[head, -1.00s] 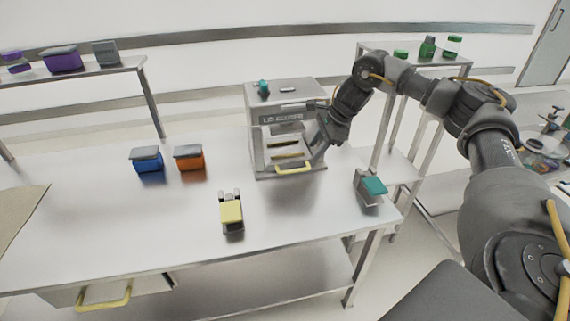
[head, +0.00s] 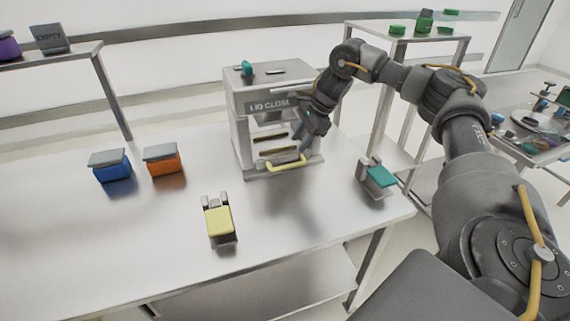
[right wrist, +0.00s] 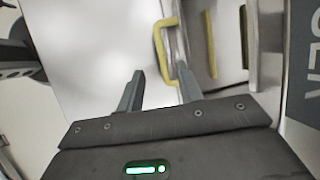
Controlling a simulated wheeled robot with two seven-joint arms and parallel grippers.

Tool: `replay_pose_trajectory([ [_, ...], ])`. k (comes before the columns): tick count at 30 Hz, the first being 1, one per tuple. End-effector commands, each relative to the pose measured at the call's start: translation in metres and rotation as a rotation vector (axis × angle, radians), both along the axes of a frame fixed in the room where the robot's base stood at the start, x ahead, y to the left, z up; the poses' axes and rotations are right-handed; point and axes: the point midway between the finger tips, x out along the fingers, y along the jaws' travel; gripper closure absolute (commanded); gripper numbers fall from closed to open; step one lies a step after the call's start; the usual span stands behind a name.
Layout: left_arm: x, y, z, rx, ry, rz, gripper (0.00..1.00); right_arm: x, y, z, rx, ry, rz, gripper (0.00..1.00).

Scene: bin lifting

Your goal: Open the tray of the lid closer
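The lid closer (head: 268,106) is a grey box-shaped machine with an open front at the back of the table. Its tray has a yellow handle (head: 288,164) at the lower front, which also shows in the right wrist view (right wrist: 159,45). My right gripper (head: 305,136) is at the machine's right front, near the handle. In the right wrist view its two fingers (right wrist: 158,80) are apart; the handle's outer bar appears between their tips, with the right fingertip overlapping the loop. Contact cannot be told. The tray looks pushed in. My left gripper is not in view.
A blue bin (head: 112,168) and an orange bin (head: 163,160) with grey lids stand left of the machine. A yellow-topped holder (head: 219,222) stands in front, and a teal-topped one (head: 378,178) at the right edge. The table directly before the tray is clear.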

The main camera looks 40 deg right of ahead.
Motion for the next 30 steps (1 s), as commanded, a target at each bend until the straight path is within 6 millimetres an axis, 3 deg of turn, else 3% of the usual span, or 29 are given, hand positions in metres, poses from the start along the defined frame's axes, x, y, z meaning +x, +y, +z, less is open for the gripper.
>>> replay_pose_trajectory([
  [18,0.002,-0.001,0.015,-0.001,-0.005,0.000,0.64,0.026,0.027,-0.086,0.001,0.003,-0.003,0.64],
  [30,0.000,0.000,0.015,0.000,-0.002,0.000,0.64,0.029,0.030,-0.095,0.000,0.002,-0.004,0.64],
])
